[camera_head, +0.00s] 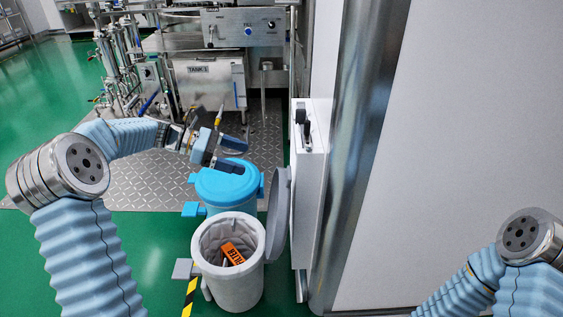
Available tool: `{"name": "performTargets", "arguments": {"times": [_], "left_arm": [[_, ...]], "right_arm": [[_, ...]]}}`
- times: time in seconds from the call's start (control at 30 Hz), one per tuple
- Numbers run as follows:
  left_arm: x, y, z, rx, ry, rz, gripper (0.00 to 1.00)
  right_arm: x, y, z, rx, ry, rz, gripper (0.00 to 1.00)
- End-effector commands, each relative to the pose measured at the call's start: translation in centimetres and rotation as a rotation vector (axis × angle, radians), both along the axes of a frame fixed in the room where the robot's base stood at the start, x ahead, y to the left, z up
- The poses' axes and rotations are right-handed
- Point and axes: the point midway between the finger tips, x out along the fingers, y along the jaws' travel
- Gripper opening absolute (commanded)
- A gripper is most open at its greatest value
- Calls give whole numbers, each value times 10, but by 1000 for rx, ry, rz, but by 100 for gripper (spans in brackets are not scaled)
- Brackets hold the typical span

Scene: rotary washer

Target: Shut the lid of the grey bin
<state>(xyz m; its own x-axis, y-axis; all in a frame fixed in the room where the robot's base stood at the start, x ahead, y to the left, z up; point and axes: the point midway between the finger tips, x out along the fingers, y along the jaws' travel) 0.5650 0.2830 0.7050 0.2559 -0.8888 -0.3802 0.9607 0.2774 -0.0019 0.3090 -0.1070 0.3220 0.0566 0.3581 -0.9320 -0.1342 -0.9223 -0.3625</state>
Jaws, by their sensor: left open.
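The grey bin (238,286) stands upright on the floor at the lower middle. Its round grey lid (278,214) is open and stands nearly upright on the bin's right side, beside the white wall box. A grey pedal (182,268) sticks out at the bin's left. An orange box with black lettering (233,254) lies inside on a pale liner. My left gripper (229,156) is open and empty, above the blue bin behind the grey one, up and left of the grey lid. My right gripper is out of view; only part of my right arm shows at the lower right.
A blue bin (225,184) with its lid shut stands just behind the grey bin. A white wall box with a black handle (309,185) and a steel column (352,150) are close on the right. Steel tank equipment (212,82) fills the back. Green floor is free at left.

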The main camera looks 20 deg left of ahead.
Motion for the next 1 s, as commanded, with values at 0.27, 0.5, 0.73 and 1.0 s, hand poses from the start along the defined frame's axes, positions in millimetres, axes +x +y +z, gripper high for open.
{"name": "performTargets", "arguments": {"times": [0.27, 0.5, 0.73, 1.0], "left_arm": [[15, -56, -25, 0, 1, -5, 89], [27, -96, -43, 1, -1, -3, 89], [31, -111, -49, 2, -1, -2, 89], [32, -112, -50, 2, -1, -1, 86]], "right_arm": [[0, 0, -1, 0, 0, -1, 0], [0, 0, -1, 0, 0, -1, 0], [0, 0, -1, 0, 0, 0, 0], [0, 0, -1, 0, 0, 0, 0]]}}
